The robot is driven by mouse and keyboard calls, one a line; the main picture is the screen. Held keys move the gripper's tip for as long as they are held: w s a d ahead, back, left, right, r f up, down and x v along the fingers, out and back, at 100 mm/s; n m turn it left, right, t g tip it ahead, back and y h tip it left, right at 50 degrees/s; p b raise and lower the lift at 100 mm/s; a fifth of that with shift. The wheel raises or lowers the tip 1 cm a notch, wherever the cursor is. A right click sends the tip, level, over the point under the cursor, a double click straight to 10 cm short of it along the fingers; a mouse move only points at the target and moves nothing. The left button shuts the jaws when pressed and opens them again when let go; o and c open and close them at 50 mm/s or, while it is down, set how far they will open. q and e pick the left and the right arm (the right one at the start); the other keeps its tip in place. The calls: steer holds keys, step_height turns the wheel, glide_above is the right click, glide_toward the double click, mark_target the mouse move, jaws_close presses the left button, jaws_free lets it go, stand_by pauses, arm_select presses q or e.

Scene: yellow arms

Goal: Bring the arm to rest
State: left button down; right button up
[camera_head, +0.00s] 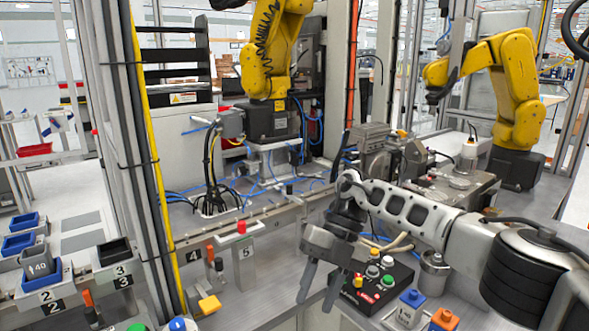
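My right arm (410,212) comes in from the right and reaches over the workbench. Its gripper (316,298) points down, with two dark fingers apart and nothing seen between them. The gripper is just left of a black control box (401,277) with coloured buttons, and one finger overlaps the box's left edge in the picture. I cannot tell whether they touch. My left gripper is not in view.
Two yellow robot arms (272,45) (515,85) stand behind the bench. A post with a red button (243,262) is left of my gripper. A metal canister (433,275), blue-topped block (410,308) and orange-topped block (443,320) stand near my forearm. Blue bins (24,222) are far left.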

steer(key=s+a+f+m+t+y, duration=0.1)
steer(key=s+a+f+m+y, duration=0.1)
steer(key=s+a+y, duration=0.45)
steer(key=s+a+f+m+y, duration=0.2)
steer(key=s+a+y, duration=0.2)
steer(key=a+y, duration=0.55)
steer(key=w+d+f+m+t+h, duration=0.1)
steer(key=d+f+m+t+h, duration=0.4)
steer(key=m+t, duration=0.6)
steer(key=w+d+f+m+t+h, duration=0.1)
steer(key=d+f+m+t+h, duration=0.2)
steer(key=d+m+t+h, duration=0.75)
steer(key=s+d+f+m+g+h, duration=0.2)
steer(key=s+d+f+m+g, duration=0.4)
steer(key=s+d+f+m, duration=0.3)
steer(key=s+d+f, duration=0.2)
steer(key=s, duration=0.2)
steer(key=shift+f+g, duration=0.2)
steer(key=shift+g, duration=0.15)
steer(key=shift+d, duration=0.1)
